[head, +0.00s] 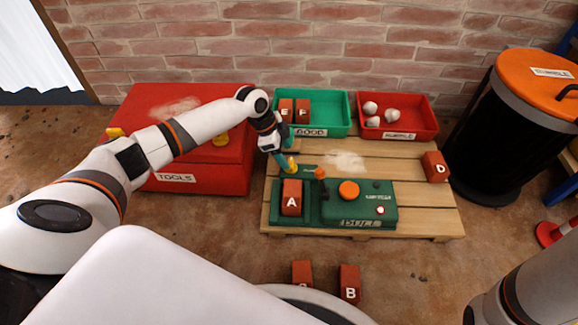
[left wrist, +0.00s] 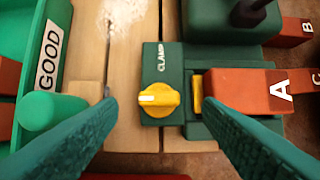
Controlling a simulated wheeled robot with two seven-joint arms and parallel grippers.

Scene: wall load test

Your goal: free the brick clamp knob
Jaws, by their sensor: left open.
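The yellow clamp knob (left wrist: 158,99) sits on a green plate marked CLAMP, its white mark pointing left in the left wrist view. In the head view the knob (head: 293,168) shows small at the fingertips. My left gripper (left wrist: 158,103) (head: 286,162) is open, with one teal finger on each side of the knob and gaps between; I cannot tell its height above it. Brick A (left wrist: 238,90) (head: 291,198) sits in the green test rig (head: 330,217), against a yellow jaw (left wrist: 197,94). My right gripper is out of view.
On the pallet (head: 420,205) stand a green GOOD tray (head: 342,118) with two bricks, a red tray (head: 434,130) with pale lumps and brick D (head: 435,167). A red tools box (head: 205,180) is left, a black bin (head: 505,135) right. Brick B (head: 349,283) and another brick lie in front.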

